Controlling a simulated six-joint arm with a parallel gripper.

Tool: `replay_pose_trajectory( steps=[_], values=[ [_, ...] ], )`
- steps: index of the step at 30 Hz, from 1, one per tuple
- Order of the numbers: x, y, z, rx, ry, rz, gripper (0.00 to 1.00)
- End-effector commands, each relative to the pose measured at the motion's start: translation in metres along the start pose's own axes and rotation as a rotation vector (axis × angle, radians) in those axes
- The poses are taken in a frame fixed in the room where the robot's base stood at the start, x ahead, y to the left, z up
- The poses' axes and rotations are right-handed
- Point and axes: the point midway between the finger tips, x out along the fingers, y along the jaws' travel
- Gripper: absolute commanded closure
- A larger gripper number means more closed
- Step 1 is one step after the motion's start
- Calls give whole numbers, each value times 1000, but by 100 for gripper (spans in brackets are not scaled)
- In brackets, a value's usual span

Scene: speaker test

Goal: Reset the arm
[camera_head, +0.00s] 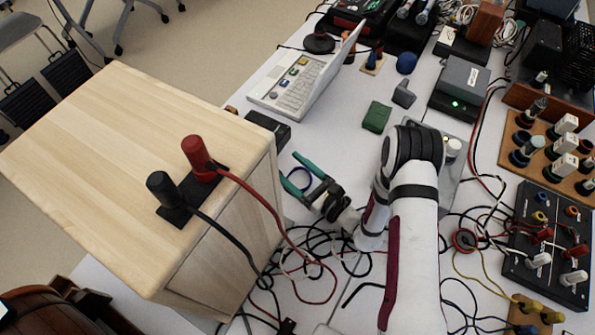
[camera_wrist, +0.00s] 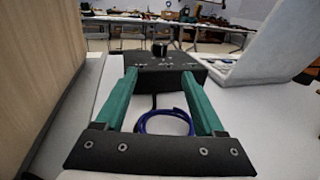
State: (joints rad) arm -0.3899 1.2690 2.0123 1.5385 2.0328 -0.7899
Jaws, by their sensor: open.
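My gripper (camera_head: 304,175) has two green fingers that stand apart with nothing between them. In the head view it hangs low over the table, just right of the wooden speaker cabinet. In the wrist view the gripper (camera_wrist: 160,92) points at a black box (camera_wrist: 165,70) with a knob on top. A blue cable loop (camera_wrist: 165,122) lies on the table beyond the gripper's base, seen between the fingers. My white arm reaches in from the bottom of the head view.
The wooden speaker cabinet (camera_head: 120,140) has a red plug (camera_head: 197,153) and a black plug (camera_head: 163,188) on top, with cables trailing to the table. Tangled cables lie under my arm. A white laptop-like device (camera_head: 295,85) stands behind. A terminal board (camera_head: 550,240) is at right.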

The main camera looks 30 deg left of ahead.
Motion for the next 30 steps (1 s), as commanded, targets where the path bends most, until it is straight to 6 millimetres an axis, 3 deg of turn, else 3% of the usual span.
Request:
replay_pose_trajectory(
  steps=[6,19,20,23,24,27,30],
  values=[
    [-21,0,0,0,0,0,29],
    [-22,0,3,0,-3,7,29],
    [-22,-1,9,3,-9,20,29],
    [-28,0,65,26,-41,150,29],
    [-38,4,97,34,-34,239,29],
    [-82,32,159,-12,99,470,29],
    [-129,70,184,-176,280,642,29]
  ],
)
